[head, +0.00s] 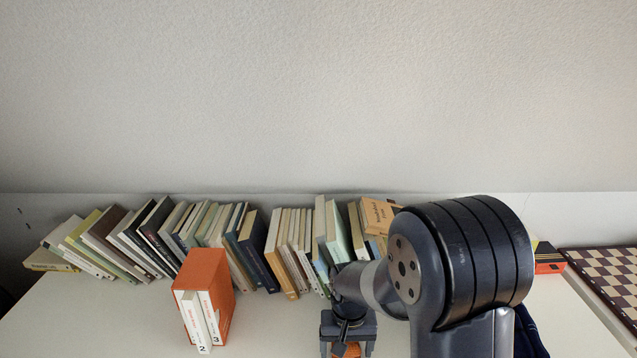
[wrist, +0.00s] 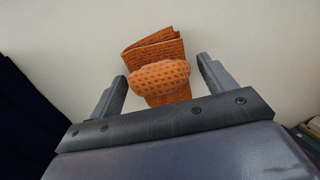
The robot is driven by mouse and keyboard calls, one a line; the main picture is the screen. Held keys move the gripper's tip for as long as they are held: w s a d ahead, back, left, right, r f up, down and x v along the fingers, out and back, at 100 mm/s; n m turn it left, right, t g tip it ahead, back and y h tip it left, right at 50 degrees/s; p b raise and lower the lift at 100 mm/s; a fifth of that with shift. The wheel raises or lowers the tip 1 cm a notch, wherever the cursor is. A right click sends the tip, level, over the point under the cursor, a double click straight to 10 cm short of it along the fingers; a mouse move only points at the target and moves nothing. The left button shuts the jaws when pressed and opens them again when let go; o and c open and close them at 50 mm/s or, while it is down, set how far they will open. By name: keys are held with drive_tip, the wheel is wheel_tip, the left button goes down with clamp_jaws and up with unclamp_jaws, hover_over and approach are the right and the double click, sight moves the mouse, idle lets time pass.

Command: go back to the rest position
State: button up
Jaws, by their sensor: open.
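My gripper (head: 347,346) points down over the white surface at the bottom middle of the head view. In the wrist view my gripper (wrist: 162,72) is open, with its two fingers wide apart. An orange textured cloth-like thing (wrist: 155,50), folded with a rounded lump in front, lies in the space between and beyond the fingertips. Gaps show between it and both fingers. Only a small part of the orange thing (head: 347,351) shows between the fingers in the head view. My arm hides part of the surface at the right.
A row of leaning books (head: 200,235) stands along the wall. An orange slipcase (head: 208,275) with white volumes stands left of my gripper. A checkered board (head: 610,275) and an orange-black box (head: 549,260) are at the right. Dark blue fabric (head: 528,335) lies behind my arm. The white surface (head: 90,310) is clear at front left.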

drive_tip(key=shift+r, duration=1.75)
